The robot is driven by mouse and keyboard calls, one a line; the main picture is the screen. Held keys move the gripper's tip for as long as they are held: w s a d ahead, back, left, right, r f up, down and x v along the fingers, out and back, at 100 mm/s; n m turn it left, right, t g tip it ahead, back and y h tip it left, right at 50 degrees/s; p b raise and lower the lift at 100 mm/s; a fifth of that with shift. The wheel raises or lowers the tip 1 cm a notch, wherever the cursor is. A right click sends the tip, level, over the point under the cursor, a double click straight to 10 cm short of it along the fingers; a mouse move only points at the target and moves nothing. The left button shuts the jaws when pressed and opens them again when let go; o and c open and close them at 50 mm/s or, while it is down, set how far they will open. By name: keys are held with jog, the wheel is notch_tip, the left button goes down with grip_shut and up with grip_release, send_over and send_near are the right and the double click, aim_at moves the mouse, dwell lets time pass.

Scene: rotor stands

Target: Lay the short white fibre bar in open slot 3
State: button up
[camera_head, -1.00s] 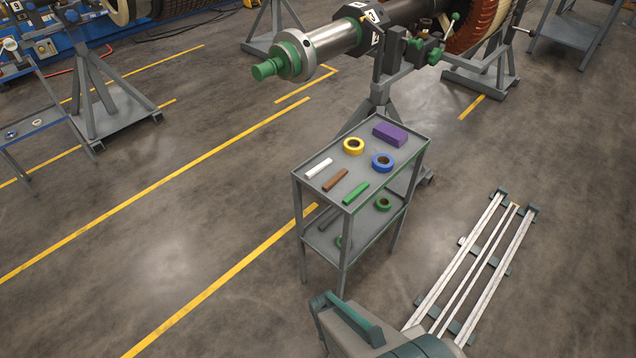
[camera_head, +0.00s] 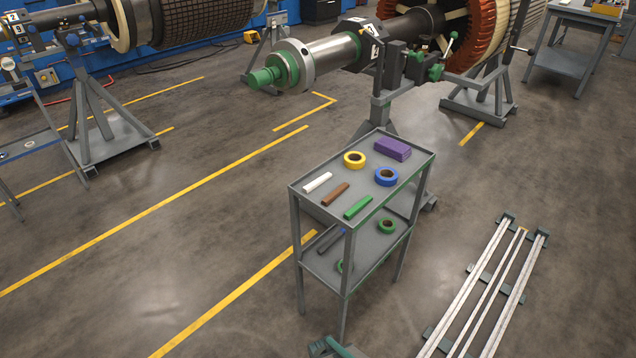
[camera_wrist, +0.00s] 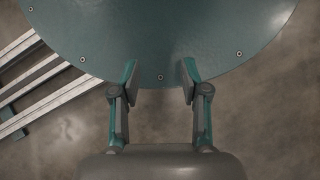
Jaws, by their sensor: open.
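The short white fibre bar (camera_head: 318,182) lies on the top shelf of a grey cart (camera_head: 326,206), at its left edge, beside a brown bar (camera_head: 336,194) and a green bar (camera_head: 358,207). My gripper (camera_wrist: 160,72) is open and empty in the wrist view, with its fingers apart over a round teal plate. In the head view only a small part of my gripper (camera_head: 332,347) shows at the bottom edge, well below and apart from the cart top. A rotor (camera_head: 480,45) with orange windings stands at the upper right. I cannot make out slot 3.
The cart top also holds a yellow tape roll (camera_head: 354,159), a blue tape roll (camera_head: 386,176) and a purple block (camera_head: 392,149). Floor rails (camera_head: 512,275) run at the right. The rotor's shaft (camera_head: 330,55) overhangs behind the cart.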

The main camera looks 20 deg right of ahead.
jog(key=shift+c, duration=0.3)
jog(key=m+t+h+p, duration=0.7)
jog(key=m+t+p, duration=0.5)
jog(key=p, duration=1.3)
send_near(317, 180)
jog(key=shift+m+g, duration=0.5)
jog(key=shift+g, duration=0.2)
jog(key=shift+w+b+x, duration=0.2)
jog(key=shift+b+x, duration=0.6)
jog(key=shift+x, duration=0.6)
jog(key=shift+w+b+x, duration=0.2)
jog(key=shift+b+x, duration=0.6)
jog(key=shift+x, duration=0.6)
jog(key=shift+w+b+x, duration=0.2)
jog(key=shift+b+x, duration=0.6)
jog(key=shift+x, duration=0.65)
jog(key=shift+r, duration=0.25)
